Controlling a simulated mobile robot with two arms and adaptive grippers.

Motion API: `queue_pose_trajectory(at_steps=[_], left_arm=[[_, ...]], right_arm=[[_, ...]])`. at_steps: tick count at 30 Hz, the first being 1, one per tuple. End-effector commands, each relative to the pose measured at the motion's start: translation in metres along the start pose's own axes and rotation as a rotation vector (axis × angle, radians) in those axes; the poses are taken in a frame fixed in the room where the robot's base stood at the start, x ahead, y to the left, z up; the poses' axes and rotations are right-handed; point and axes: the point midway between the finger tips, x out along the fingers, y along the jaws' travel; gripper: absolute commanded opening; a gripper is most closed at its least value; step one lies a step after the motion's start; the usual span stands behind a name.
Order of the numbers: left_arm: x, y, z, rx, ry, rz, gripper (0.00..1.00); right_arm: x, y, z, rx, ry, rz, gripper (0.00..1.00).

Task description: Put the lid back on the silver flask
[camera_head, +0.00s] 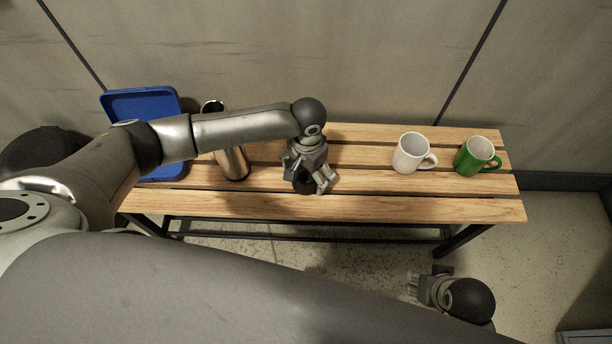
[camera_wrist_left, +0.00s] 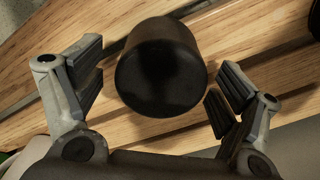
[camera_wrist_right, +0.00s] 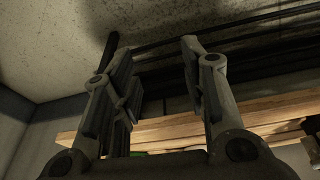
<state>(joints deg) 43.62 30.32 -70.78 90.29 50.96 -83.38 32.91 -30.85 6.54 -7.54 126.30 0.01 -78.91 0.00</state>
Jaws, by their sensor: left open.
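The silver flask (camera_head: 234,163) stands upright on the wooden bench, left of centre. My left arm crosses in front of its middle, and its dark open top shows above the arm. The lid, a black cylinder (camera_wrist_left: 162,72), is on the bench slats to the right of the flask. My left gripper (camera_head: 312,183) is open over the lid. In the left wrist view its fingers (camera_wrist_left: 158,88) are apart on both sides of the lid, with gaps visible. My right gripper (camera_head: 415,284) is in front of the bench, low at the right; its fingers (camera_wrist_right: 158,72) are apart and empty.
A white mug (camera_head: 410,153) and a green mug (camera_head: 472,158) stand at the right. The slats between lid and white mug are clear. A wall rises behind.

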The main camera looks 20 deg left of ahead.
Motion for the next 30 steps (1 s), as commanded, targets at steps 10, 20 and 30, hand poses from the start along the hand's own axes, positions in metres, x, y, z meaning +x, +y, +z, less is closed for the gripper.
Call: queue_pose_trajectory(at_steps=[10,20,30], left_arm=[[0.019,0.0,0.0,0.001,0.0,-0.001,0.89],[0.019,0.0,0.0,0.001,0.0,-0.001,0.88],[0.019,0.0,0.0,0.001,0.0,-0.001,0.44]], right_arm=[[-0.024,0.001,-0.003,0.002,0.011,0.002,0.4],[-0.024,0.001,-0.003,0.002,0.011,0.002,0.4],[-0.024,0.001,-0.003,0.002,0.011,0.003,0.4]])
